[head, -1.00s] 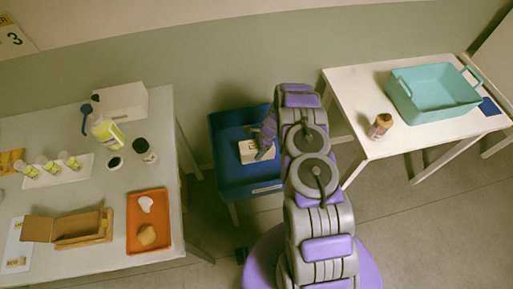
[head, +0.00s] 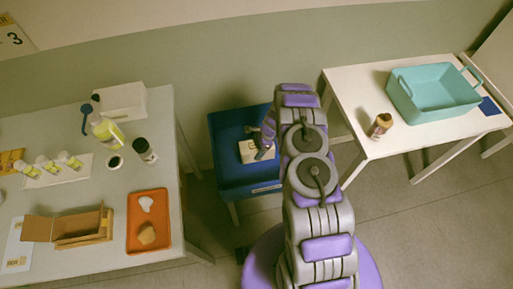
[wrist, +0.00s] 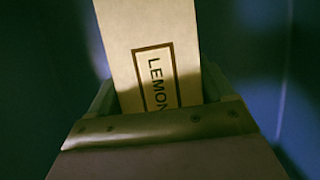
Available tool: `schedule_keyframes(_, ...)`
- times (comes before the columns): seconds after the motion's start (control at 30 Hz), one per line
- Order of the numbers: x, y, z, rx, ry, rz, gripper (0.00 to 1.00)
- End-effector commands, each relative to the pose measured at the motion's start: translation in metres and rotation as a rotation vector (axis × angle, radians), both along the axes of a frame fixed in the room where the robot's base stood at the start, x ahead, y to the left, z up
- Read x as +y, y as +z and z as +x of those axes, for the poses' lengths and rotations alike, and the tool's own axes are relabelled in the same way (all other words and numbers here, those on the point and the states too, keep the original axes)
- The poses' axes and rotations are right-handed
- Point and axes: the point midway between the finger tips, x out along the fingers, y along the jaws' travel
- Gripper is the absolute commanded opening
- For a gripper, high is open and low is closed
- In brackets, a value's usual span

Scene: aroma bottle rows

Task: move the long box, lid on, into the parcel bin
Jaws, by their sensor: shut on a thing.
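The long box (head: 252,151) is pale, with a label whose visible part reads LEMON in the wrist view (wrist: 155,40). It is closed where it shows. My gripper (head: 266,148) is shut on the long box, inside the walls of the blue parcel bin (head: 228,185). In the wrist view the gripper fingers (wrist: 160,98) sit on either side of the box, and dark blue surrounds it. The box's near end is hidden by the gripper. I cannot tell whether the box touches the bin floor.
The left table (head: 105,180) holds a white box (head: 122,101), an open brown carton (head: 82,230), an orange tray (head: 147,245) and several bottles. The right table (head: 360,95) holds a teal basket (head: 438,108) and a brown jar (head: 380,127). Floor shows between the blue bin and the right table.

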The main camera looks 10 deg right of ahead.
Motion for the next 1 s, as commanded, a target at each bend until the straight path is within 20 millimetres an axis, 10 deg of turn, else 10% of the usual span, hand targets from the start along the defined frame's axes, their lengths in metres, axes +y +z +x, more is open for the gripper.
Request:
schedule_keyframes(0.87, 0.0000, -0.0095, 0.0002, 0.000, 0.000, 0.000, 0.49)
schedule_keyframes(0.9, -0.0001, -0.0095, 0.0003, 0.000, 0.000, 0.000, 0.84)
schedule_keyframes(1.0, 0.0001, -0.0095, 0.0002, 0.000, 0.000, 0.000, 0.93)
